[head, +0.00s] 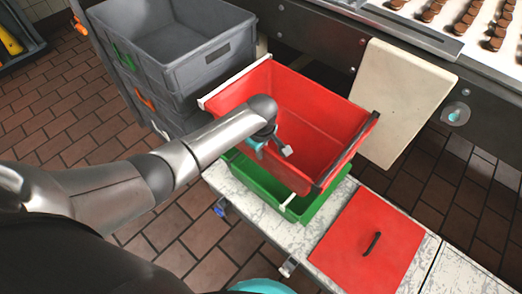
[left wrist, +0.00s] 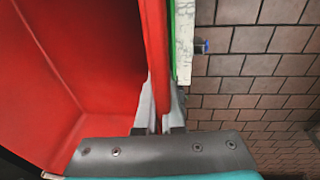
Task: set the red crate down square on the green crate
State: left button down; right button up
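The red crate (head: 325,110) is an open, empty bin with a white bar along its left end and a dark bar along its right end. It is over the green crate (head: 263,186), whose near side and right corner show below it; the rest is hidden. I cannot tell whether the two crates touch or a gap remains. My left gripper (head: 272,148) is at the red crate's near wall. In the left wrist view its fingers (left wrist: 160,108) are closed on either side of the red wall. My right gripper is not in view.
The green crate stands on a pale speckled bench (head: 228,184). A red lid (head: 350,250) with a black handle lies to its right. Grey stacked crates (head: 170,50) stand at the back left. A cream board (head: 405,90) and a conveyor with chocolate-coloured pieces (head: 465,20) are behind right.

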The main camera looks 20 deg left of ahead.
pick_arm(q)
jog(key=shift+w+d+r, duration=0.1)
jog(key=shift+w+r, duration=0.05)
jog(key=shift+r, duration=0.05)
